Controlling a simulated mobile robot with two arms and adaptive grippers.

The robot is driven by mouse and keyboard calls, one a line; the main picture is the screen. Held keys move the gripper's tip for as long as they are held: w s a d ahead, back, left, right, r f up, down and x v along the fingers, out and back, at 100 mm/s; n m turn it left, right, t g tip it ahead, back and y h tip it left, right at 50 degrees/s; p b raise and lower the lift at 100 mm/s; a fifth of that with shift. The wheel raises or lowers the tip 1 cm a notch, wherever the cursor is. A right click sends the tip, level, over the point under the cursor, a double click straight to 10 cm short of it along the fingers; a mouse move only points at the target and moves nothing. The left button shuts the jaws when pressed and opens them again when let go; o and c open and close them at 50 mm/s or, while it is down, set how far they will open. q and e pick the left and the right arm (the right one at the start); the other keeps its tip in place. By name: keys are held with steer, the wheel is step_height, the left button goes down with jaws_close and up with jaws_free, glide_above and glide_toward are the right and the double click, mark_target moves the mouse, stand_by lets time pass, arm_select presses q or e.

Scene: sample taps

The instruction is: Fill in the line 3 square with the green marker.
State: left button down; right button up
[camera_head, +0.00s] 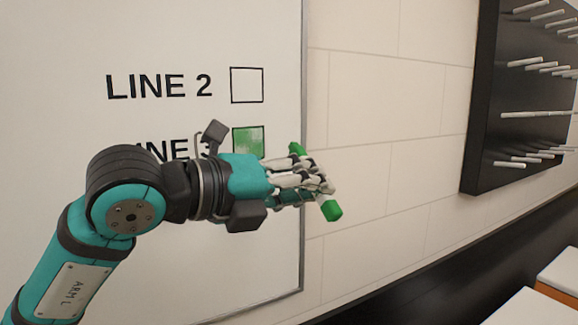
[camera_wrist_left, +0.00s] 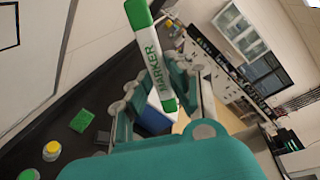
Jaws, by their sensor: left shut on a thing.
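The whiteboard (camera_head: 60,60) fills the left of the head view. The line 3 square (camera_head: 248,139) shows green filling inside its black outline; its lower edge is hidden behind my left gripper. My left gripper (camera_head: 318,186) is shut on the green marker (camera_head: 331,210), just right of the board's edge in the picture. The marker is tilted, with a green end above and a green end below the fingers. In the left wrist view the marker (camera_wrist_left: 150,62) shows its white barrel with "MARKER" lettering. My right gripper is not in view.
The line 2 square (camera_head: 247,85) above is empty. A dark peg rack (camera_head: 485,100) with several pegs hangs on the wall at right. In the wrist view, a green block (camera_wrist_left: 82,121), a yellow-topped jar (camera_wrist_left: 51,151) and a blue-and-white box (camera_wrist_left: 152,118) stand on a dark counter.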

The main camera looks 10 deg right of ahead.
arm_select(q)
steer(key=s+a+f, duration=0.1)
steer(key=a+f, duration=0.1)
steer(key=a, duration=0.5)
steer(key=w, duration=0.1)
steer(key=w+a+p, duration=0.1)
steer(key=w, duration=0.1)
steer(key=w+a, duration=0.1)
steer(key=w, duration=0.1)
steer(key=shift+w, duration=0.1)
steer(key=shift+w+a+p, duration=0.35)
steer(key=shift+w+a, duration=0.05)
steer(key=shift+w, duration=0.35)
stand_by(0.5)
steer(key=shift+d, duration=0.15)
